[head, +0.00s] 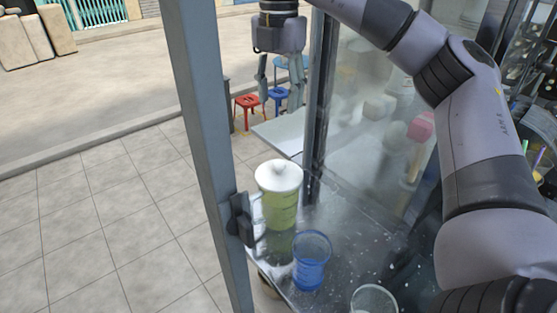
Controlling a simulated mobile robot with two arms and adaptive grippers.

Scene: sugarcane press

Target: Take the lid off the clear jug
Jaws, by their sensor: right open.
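The clear jug (280,210) holds yellow-green liquid and stands upright on the metal counter. Its white lid (278,175) is on top, with a small raised knob in the middle. My right gripper (280,98) points down, open and empty, above and apart from the lid in the picture. The jug's handle side is partly hidden by the grey post and its dark latch. My left gripper is not in view.
A blue cup (312,262) stands close in front of the jug, and a clear glass (374,300) is nearer. A grey post (205,150) rises left of the jug. A glass panel (370,130) stands to the right. Red (248,107) and blue (277,97) stools are beyond.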

